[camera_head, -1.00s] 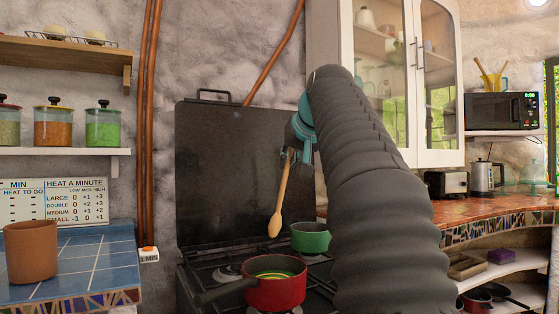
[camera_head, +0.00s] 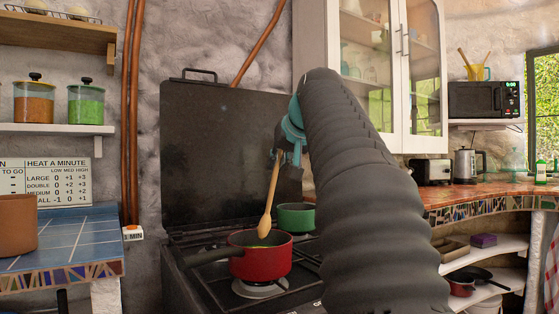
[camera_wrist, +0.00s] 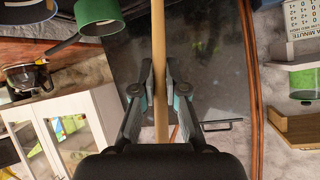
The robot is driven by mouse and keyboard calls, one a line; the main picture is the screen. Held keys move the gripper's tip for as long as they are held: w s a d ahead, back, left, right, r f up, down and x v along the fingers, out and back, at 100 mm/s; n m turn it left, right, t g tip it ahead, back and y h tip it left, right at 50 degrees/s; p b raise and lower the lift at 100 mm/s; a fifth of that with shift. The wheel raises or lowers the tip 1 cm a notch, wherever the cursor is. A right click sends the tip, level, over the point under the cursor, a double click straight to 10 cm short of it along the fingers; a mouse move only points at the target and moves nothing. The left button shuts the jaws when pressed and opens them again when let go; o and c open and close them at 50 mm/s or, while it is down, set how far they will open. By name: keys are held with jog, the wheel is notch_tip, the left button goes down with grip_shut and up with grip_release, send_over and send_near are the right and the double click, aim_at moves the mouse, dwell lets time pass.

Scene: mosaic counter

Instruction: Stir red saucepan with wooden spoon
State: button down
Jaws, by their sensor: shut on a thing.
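The red saucepan (camera_head: 262,264) sits on the stove, with its dark handle toward the left. My gripper (camera_head: 284,156) is shut on the upper handle of the wooden spoon (camera_head: 268,205), which hangs down nearly upright. The spoon's bowl end reaches the level of the saucepan's far rim; I cannot tell whether its tip is inside the pan. In the wrist view, my gripper's fingers (camera_wrist: 160,92) close around the spoon's handle (camera_wrist: 159,60). The red saucepan is not seen there.
A green saucepan (camera_head: 296,217) stands behind the red one, close to the spoon; it also shows in the wrist view (camera_wrist: 98,14). The raised dark stove lid (camera_head: 215,150) stands behind. A blue-tiled counter (camera_head: 75,240) with a brown pot (camera_head: 17,222) is at left.

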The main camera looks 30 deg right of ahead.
aim_at(274, 184)
jog(key=shift+w+a+f+b, duration=0.1)
jog(key=shift+a+f+b, duration=0.05)
jog(key=shift+f+b, duration=0.6)
jog(key=shift+w+a+f+b, duration=0.15)
jog(key=shift+f+b, duration=0.35)
jog(key=shift+f, duration=0.5)
jog(key=shift+s+a+f+b, duration=0.1)
jog(key=shift+a+f+b, duration=0.05)
jog(key=shift+f+b, duration=0.6)
jog(key=shift+w+f, duration=0.1)
jog(key=shift+f, duration=0.05)
